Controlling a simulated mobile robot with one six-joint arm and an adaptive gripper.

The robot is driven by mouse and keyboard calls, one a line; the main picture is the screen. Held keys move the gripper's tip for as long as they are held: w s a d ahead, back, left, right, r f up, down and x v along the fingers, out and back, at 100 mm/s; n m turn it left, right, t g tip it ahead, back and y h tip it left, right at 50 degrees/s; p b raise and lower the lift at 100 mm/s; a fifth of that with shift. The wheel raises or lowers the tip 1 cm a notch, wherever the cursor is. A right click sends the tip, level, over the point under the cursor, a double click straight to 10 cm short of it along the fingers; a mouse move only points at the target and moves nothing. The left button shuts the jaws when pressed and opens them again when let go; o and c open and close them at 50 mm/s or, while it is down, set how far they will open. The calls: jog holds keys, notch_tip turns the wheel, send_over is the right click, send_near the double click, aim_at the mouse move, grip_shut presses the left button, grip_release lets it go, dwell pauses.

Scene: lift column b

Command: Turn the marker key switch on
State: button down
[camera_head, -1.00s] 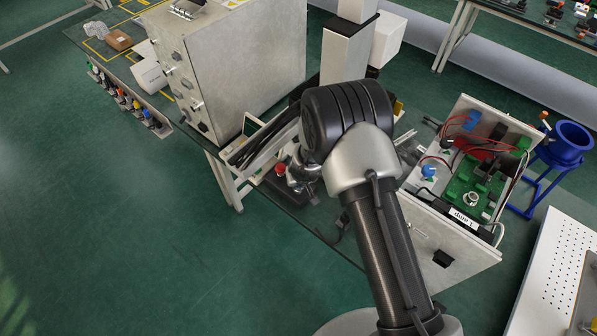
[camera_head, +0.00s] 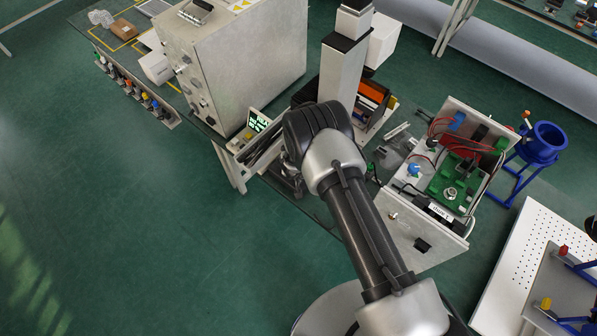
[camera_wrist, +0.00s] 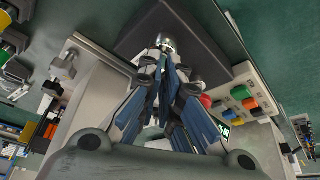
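The key switch (camera_wrist: 165,41) looks like a small silver cylinder on a dark box (camera_wrist: 190,40) in the wrist view. I cannot read which way it is turned. My gripper (camera_wrist: 163,63) reaches to the switch, with its blue-grey fingers close together at the silver part. I cannot tell whether they touch it or hold a key. In the head view my arm (camera_head: 335,165) covers the switch and most of the gripper.
Red, green and orange buttons (camera_wrist: 241,93) sit on a light panel beside the fingers. A lit green display (camera_head: 257,121) stands left of my arm. A metal cabinet (camera_head: 245,65) is behind it, and an open electronics box (camera_head: 425,225) is to the right.

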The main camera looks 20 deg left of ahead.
jog(key=shift+w+r, duration=0.1)
dwell(0.4)
jog(key=c, duration=1.8)
grip_release()
jog(key=v, duration=1.2)
jog(key=shift+a, duration=0.15)
